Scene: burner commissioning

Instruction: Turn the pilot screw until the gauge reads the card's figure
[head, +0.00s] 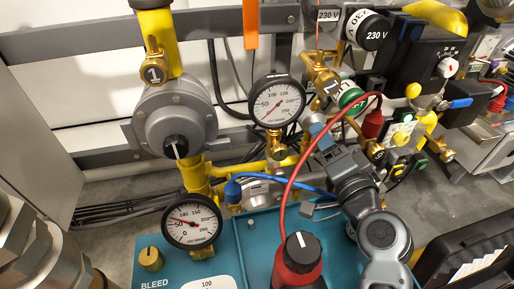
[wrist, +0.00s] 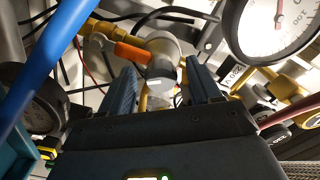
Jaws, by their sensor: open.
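My gripper (head: 318,128) reaches in toward the brass valve (head: 320,75) and the green-ringed part (head: 350,97). In the wrist view the jaws (wrist: 162,78) are apart with nothing visibly held; a grey round fitting (wrist: 163,60) and an orange lever (wrist: 133,53) appear beyond them. I cannot tell which part is the pilot screw. A white-faced gauge (head: 277,101) stands left of the gripper, its red needle pointing lower left. A second gauge (head: 192,221) on the teal box has its needle pointing upper left.
A grey regulator (head: 175,117) with a black knob stands on the yellow pipe at left. A red hose (head: 293,180) and blue hose (head: 275,181) cross near my arm. The teal box (head: 255,240) carries a black-and-red knob (head: 301,250) and a brass bleed knob (head: 151,258).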

